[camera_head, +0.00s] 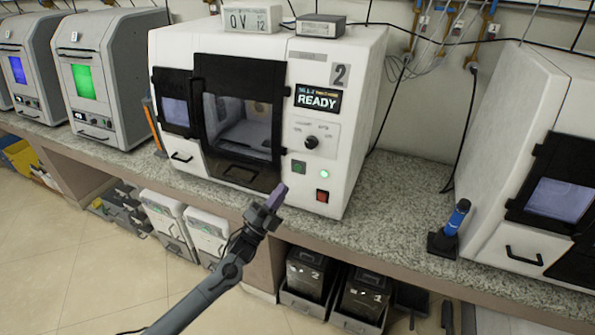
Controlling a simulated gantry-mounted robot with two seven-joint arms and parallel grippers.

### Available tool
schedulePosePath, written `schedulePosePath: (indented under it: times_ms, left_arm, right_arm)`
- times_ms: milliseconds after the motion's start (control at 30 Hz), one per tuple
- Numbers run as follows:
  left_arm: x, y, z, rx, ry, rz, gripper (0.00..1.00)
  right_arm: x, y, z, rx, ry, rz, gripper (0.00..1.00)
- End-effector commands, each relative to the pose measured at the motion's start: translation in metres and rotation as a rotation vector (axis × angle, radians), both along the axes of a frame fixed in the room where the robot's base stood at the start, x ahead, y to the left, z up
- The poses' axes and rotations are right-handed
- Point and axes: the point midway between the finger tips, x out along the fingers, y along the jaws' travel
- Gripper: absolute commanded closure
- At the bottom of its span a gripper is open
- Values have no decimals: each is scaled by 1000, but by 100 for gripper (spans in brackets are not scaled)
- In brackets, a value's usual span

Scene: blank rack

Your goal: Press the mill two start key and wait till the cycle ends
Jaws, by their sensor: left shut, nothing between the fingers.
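The white mill two (364,120) stands on the counter in the middle, marked with a large 2. Its screen (318,99) reads READY. Below the screen are a dark knob (311,142), a green key (299,167) with a lit green lamp (324,174) beside it, and a red switch (322,196). The dark-framed door (241,116) looks closed. My left gripper (279,192) is shut and empty, in front of the mill's lower front. In the picture its tip lies just below and left of the green key; I cannot tell the gap. My right gripper is out of view.
Another white machine (498,135) stands at the right, with a blue handheld tool (457,217) in a holder near it. A machine with a green screen (96,82) stands at the left. Bins (304,273) sit under the counter.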

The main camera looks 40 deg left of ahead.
Motion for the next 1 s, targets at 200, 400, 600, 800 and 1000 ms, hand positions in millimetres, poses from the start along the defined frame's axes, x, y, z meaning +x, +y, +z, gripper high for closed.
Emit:
schedulePosePath:
  times_ms: [200, 400, 600, 800, 1000]
  left_arm:
    - [25, 6, -6, 0, -2, 1, 100]
    - [48, 11, -7, 1, -2, 0, 100]
    - [65, 15, -6, 0, -1, 1, 100]
    - [73, 17, -5, 0, 0, 0, 100]
    - [75, 18, -3, 0, 0, 0, 100]
  right_arm:
    - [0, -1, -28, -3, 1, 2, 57]
    - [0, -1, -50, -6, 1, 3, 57]
    - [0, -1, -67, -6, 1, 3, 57]
    - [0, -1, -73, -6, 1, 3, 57]
    - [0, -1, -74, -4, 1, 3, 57]
